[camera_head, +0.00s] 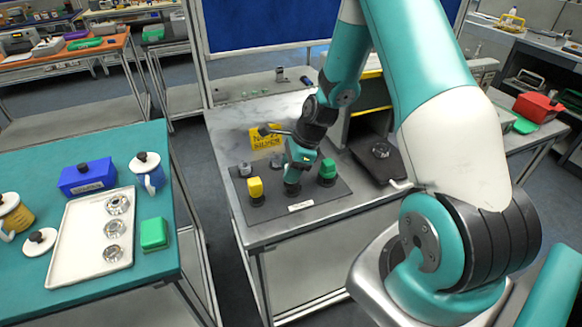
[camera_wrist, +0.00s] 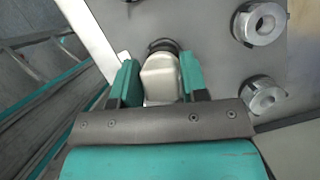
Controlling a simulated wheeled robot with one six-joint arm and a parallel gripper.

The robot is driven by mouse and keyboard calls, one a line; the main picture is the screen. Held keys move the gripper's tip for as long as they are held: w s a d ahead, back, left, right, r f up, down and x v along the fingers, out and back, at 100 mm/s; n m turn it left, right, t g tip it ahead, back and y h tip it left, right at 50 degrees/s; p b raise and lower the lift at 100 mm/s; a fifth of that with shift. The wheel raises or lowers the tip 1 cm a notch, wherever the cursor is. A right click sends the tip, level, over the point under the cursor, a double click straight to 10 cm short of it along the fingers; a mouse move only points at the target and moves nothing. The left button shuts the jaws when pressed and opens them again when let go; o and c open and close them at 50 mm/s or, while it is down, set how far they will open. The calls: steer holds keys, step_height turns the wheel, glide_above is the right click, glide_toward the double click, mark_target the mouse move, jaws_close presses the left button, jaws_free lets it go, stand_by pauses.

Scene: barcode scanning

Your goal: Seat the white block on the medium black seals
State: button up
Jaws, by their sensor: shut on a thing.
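The white block (camera_wrist: 160,78) is between the two teal fingers of my gripper (camera_wrist: 157,85) in the wrist view, and the gripper is shut on it. A black ring seal (camera_wrist: 162,44) shows just beyond the block's far end. The block partly covers it, and I cannot tell whether they touch. In the head view my gripper (camera_head: 292,185) points down over the middle of the dark grey board (camera_head: 317,215). The white block is hidden there by the gripper.
On the board, a yellow block (camera_head: 255,187) stands left of my gripper and a green block (camera_head: 327,168) right. Metal cylinders (camera_wrist: 258,22) (camera_wrist: 263,95) stand right in the wrist view. A yellow sign (camera_head: 265,139) is behind; a black scale-like plate (camera_head: 380,155) lies right.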

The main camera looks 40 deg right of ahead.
steer(key=shift+f, duration=0.7)
stand_by(0.7)
steer(key=o, duration=1.3)
step_height(320, 180, up, 8)
steer(key=p, duration=0.6)
steer(key=shift+f, duration=0.15)
steer(key=shift+f, duration=0.1)
